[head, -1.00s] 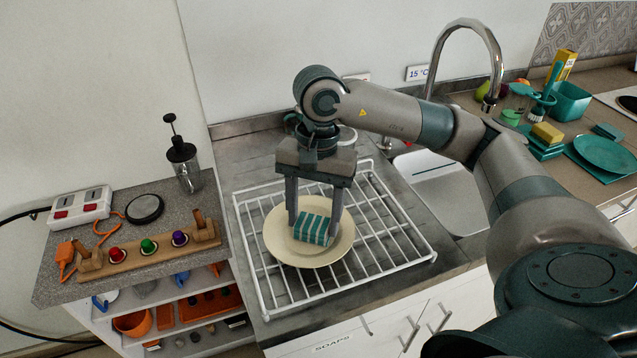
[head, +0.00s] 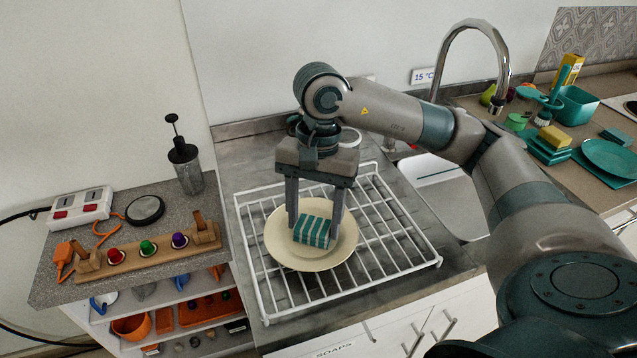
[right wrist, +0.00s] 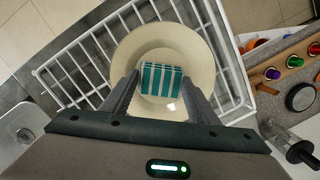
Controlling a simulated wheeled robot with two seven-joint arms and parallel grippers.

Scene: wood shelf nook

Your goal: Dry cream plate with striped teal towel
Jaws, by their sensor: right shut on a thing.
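The cream plate (head: 283,250) lies on the white wire rack beside the sink. The striped teal towel (head: 313,231), a folded teal-and-white block, is at the plate's middle, between the fingers of my right gripper (head: 316,222). The right gripper points down and is shut on the towel. In the right wrist view the towel (right wrist: 160,79) sits between the fingertips, over the cream plate (right wrist: 203,62). The towel seems to touch the plate, but its underside is hidden. My left gripper is not in view.
The white wire rack (head: 398,258) surrounds the plate. The sink (head: 455,196) and faucet (head: 474,28) are to the right. Teal dishes (head: 608,158) lie far right.

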